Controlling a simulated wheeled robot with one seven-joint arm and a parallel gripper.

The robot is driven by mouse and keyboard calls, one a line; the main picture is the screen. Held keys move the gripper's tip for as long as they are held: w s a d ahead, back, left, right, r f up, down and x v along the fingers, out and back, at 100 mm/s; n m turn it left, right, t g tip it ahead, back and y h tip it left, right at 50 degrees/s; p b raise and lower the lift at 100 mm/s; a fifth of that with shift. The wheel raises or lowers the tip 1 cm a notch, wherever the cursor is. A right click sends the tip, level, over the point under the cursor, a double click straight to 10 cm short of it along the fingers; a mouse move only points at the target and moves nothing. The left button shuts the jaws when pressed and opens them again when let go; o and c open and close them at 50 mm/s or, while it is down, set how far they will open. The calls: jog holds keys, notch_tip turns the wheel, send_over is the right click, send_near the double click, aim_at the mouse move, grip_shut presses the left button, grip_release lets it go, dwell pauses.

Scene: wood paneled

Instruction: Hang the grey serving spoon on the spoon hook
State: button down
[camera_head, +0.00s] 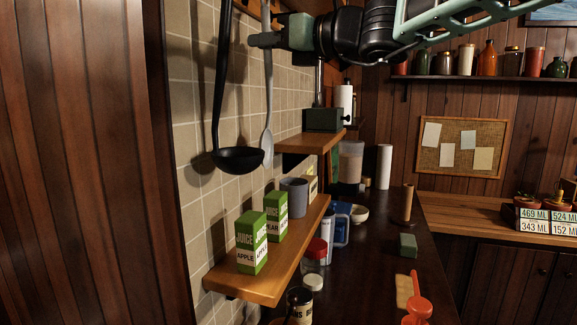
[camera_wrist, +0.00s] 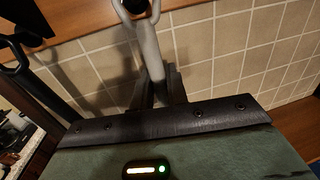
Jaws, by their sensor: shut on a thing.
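The grey serving spoon (camera_head: 267,95) hangs upright, bowl down, in front of the tiled wall, just right of the black ladle (camera_head: 218,100). My gripper (camera_head: 262,40) is shut on its upper handle, close below the wooden rail. In the wrist view the spoon's handle (camera_wrist: 149,50) rises from between my fingers (camera_wrist: 160,88) to a loop at the top edge. A dark peg-like spoon hook (camera_wrist: 135,7) shows within the loop's outline; I cannot tell whether the loop is around it or only in front. The head view hides the handle's top.
Below are a wooden shelf (camera_head: 232,280) with green juice cartons (camera_head: 252,243) and a grey mug (camera_head: 294,194), and a higher shelf (camera_head: 308,143) with a dark green box (camera_head: 324,119). The ladle's handle (camera_wrist: 42,92) is close at left in the wrist view.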

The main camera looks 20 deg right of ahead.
jog(key=shift+f, duration=0.15)
jog(key=c, duration=1.3)
grip_release()
jog(key=b+v, duration=0.5)
jog(key=v, duration=0.7)
jog(key=shift+d+f, duration=0.2)
jog(key=shift+f, duration=0.05)
jog(key=shift+r+b+v, duration=0.15)
jog(key=shift+b+v, duration=1.15)
jog(key=shift+b, duration=1.35)
jog(key=shift+r+b+v, duration=0.15)
jog(key=shift+b+v, duration=1.15)
jog(key=shift+b, duration=1.35)
